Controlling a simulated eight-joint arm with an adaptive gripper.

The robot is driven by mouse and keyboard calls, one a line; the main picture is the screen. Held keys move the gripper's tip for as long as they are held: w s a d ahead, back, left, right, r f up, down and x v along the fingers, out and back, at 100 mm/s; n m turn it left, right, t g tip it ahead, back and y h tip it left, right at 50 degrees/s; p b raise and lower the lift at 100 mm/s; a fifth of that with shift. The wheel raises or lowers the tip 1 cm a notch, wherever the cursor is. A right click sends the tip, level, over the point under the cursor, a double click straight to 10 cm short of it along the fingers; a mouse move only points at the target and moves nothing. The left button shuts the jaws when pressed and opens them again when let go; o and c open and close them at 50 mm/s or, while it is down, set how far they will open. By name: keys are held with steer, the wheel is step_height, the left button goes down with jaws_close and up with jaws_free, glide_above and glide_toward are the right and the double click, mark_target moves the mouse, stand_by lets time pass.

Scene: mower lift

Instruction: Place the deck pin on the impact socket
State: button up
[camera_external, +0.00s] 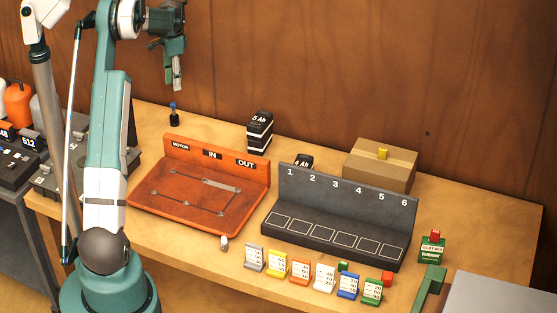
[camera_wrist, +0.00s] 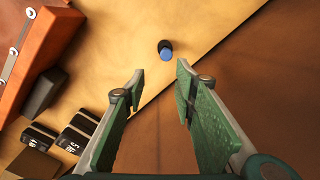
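A small dark cylinder with a blue top (camera_external: 174,112) stands upright near the back left table edge; it also shows in the wrist view (camera_wrist: 165,49), beyond and between my fingertips. It looks like the impact socket, but I cannot be sure. A small pale grey piece (camera_external: 224,243) is at the front of the orange tray; it may be the deck pin, too small to tell. My gripper (camera_external: 178,86) is raised above the back left of the table, over the blue-topped cylinder. In the wrist view my gripper (camera_wrist: 160,72) is open, with nothing between its fingers.
An orange tray (camera_external: 144,199) marked MOTOR, IN and OUT lies front of the cylinder. Black battery blocks (camera_external: 260,132), a cardboard box (camera_external: 375,168) and a dark numbered rack (camera_external: 345,197) stand to the right. Several coloured labelled cards (camera_external: 300,272) line the front. A wooden wall rises behind.

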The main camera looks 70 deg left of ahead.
steer(key=w+d+r+t+y, duration=0.1)
steer(key=w+d+r, duration=0.5)
steer(key=d, duration=0.5)
steer(key=w+d+r, duration=0.6)
steer(key=d, duration=0.6)
steer(key=w+d+r+t+y, duration=0.1)
steer(key=w+d+r, duration=0.5)
steer(key=d, duration=0.5)
steer(key=s+d+r+t, duration=0.1)
steer(key=d+r, duration=0.2)
steer(key=d, duration=0.9)
steer(key=d+r+t, duration=0.1)
steer(key=d+r, duration=0.1)
steer(key=d, duration=1)
steer(key=s+d+f+t, duration=0.1)
steer(key=s+d+f, duration=0.1)
steer(key=s+d, duration=0.4)
steer(key=s+d+f+t+h, duration=0.1)
steer(key=s+d, duration=0.4)
steer(key=d, duration=0.9)
steer(key=s+d+f+t+h, duration=0.1)
steer(key=s+d+f, duration=0.2)
steer(key=s+d, duration=0.3)
steer(key=d, duration=0.5)
steer(key=shift+s, duration=0.3)
